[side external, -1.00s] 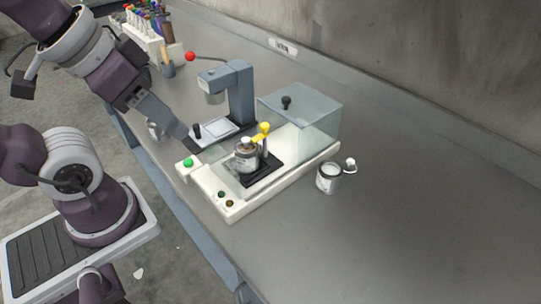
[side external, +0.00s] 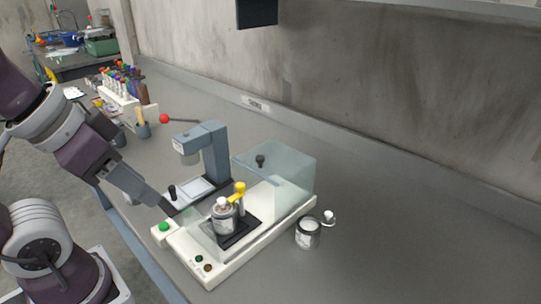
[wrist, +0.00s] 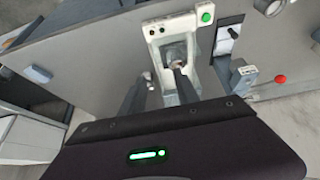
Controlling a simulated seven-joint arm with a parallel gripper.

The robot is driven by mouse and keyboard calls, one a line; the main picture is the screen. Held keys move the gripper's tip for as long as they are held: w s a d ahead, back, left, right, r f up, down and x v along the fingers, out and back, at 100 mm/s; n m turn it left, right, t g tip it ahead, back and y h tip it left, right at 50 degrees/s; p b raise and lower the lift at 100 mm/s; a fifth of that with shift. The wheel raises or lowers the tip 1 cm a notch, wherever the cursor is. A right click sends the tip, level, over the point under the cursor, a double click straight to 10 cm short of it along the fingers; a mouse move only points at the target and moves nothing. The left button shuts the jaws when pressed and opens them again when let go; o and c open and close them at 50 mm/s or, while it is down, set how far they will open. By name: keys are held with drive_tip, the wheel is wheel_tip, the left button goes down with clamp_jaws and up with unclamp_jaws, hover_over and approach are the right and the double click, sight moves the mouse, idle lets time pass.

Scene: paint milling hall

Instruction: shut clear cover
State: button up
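The clear cover (side external: 285,185) is a see-through box with a black knob (side external: 260,160) on it. It stands over the rear right part of the white machine base (side external: 255,252). A lidded can (side external: 224,219) sits on a black plate at the front part of the base, outside the box, beside a yellow-topped clamp (side external: 239,190). My gripper (side external: 165,205) hangs at the left side of the base near the green button (side external: 163,227), away from the knob.
A grey stand device (side external: 215,150) with a red-ball lever (side external: 164,119) is behind the base. A rack of tubes (side external: 119,88) is at the back left. The bench at right is clear.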

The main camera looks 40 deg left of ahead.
drive_tip(key=shift+n, duration=0.3)
drive_tip(key=w+r, duration=0.2)
drive_tip(key=w, duration=0.1)
drive_tip(key=w+r, duration=0.1)
drive_tip(key=w, duration=0.1)
drive_tip(key=shift+w+a, duration=0.25)
clamp_jaws()
drive_tip(key=n+g+y, duration=0.1)
drive_tip(key=n+g, duration=0.1)
hover_over(268, 160)
drive_tip(key=s, duration=0.1)
wheel_tip(268, 160, down, 3)
drive_tip(key=x, duration=0.9)
drive_tip(key=shift+d, duration=0.1)
drive_tip(key=s, duration=0.2)
drive_tip(key=shift+s+d+f, duration=0.3)
drive_tip(key=shift+s+d, duration=0.05)
drive_tip(key=shift+d, duration=0.05)
drive_tip(key=shift+s+d, duration=0.1)
drive_tip(key=shift+s, duration=0.3)
